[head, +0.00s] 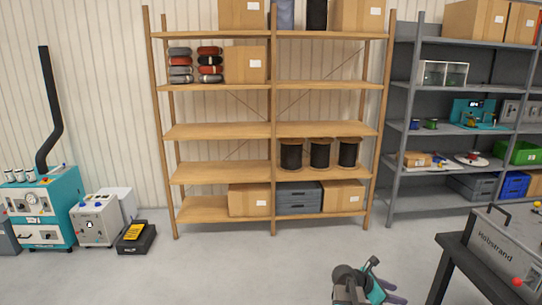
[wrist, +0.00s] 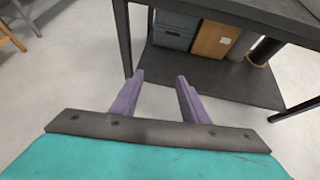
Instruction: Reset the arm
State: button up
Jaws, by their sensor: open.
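My gripper (head: 388,291) is low at the bottom of the head view, with teal and grey arm parts beside it. In the wrist view my gripper (wrist: 160,82) shows two purple fingers, spread apart with nothing between them. Beyond the fingers are the floor and a dark table with a lower shelf (wrist: 198,78). In the head view the gripper is apart from the dark table (head: 452,246) at the right.
A wooden rack (head: 220,131) with black cable reels (head: 320,153) and cartons stands at the back. A grey rack (head: 405,124) stands right of it. A teal machine (head: 45,205) and a black case (head: 136,238) are left. The middle floor is clear.

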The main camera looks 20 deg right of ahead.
jog(key=s+a+f+y, duration=0.2)
jog(key=a+f, duration=1)
jog(key=a, duration=0.1)
jog(key=s+a+f+y, duration=0.2)
jog(key=a+f+y, duration=0.1)
jog(key=a+f, duration=1)
jog(key=s+a+f+m+g+y, duration=0.2)
jog(key=s+a+f+m+y, duration=0.1)
jog(key=s+a+m, duration=0.5)
jog(key=s+a+f+m+g+y, duration=0.1)
jog(key=s+a+f+m+y, duration=0.2)
jog(key=s+a+m, duration=0.5)
jog(key=s+a+f, duration=0.1)
jog(key=a, duration=0.5)
jog(key=shift+s+f+g, duration=0.3)
jog(key=shift+f+g, duration=0.1)
jog(key=shift+a, duration=0.1)
